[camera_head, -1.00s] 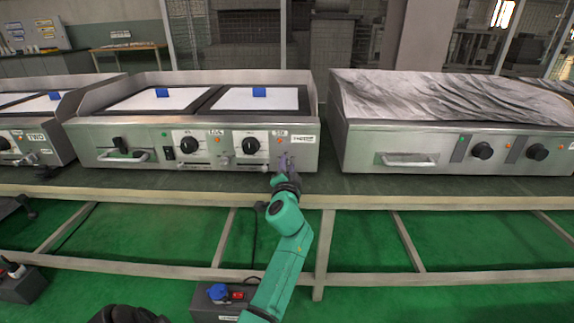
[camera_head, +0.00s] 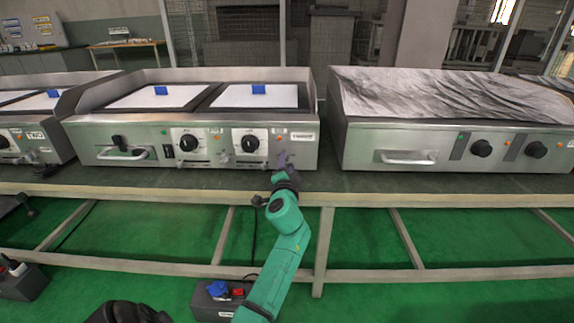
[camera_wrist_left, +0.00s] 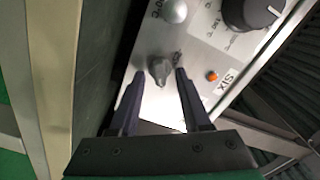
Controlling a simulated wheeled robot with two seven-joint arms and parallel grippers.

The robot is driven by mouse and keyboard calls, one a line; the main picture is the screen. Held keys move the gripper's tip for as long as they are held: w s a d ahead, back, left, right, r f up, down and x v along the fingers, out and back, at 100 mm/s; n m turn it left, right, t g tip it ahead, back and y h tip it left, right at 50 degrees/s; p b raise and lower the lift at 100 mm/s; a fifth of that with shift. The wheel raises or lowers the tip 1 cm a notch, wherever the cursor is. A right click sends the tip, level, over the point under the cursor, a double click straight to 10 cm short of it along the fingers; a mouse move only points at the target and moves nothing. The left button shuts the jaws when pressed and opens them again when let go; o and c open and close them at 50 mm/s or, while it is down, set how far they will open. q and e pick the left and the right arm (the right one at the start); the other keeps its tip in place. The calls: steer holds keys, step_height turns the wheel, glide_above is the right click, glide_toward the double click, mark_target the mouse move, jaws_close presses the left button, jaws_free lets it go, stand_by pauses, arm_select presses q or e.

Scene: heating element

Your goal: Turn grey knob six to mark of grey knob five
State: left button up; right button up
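A small grey knob (camera_wrist_left: 160,70) beside the label SIX (camera_wrist_left: 225,80) and an orange light sits between the spread fingers of my left gripper (camera_wrist_left: 160,86) in the left wrist view. The fingers stand apart on either side of it, with gaps showing, so the gripper is open. In the head view my left gripper (camera_head: 283,160) is at the right end of the middle griddle's front panel and covers that knob. Another small grey knob (camera_head: 225,157) sits between the two black dials; its mark is too small to read. My right gripper is not seen.
A black dial (camera_wrist_left: 250,12) and a rounded silver knob (camera_wrist_left: 174,10) are near the fingers in the wrist view. The middle griddle (camera_head: 90,138) stands on a long bench, with another griddle (camera_head: 360,140) to the right across a gap.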

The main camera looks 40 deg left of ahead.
arm_select(q)
steer(key=shift+s+d, duration=0.4)
steer(key=v, duration=1.3)
steer(key=shift+s+d, duration=0.15)
steer(key=shift+s, duration=0.05)
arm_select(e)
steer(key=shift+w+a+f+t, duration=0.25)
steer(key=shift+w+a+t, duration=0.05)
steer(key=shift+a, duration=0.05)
arm_select(q)
steer(key=shift+f, duration=0.1)
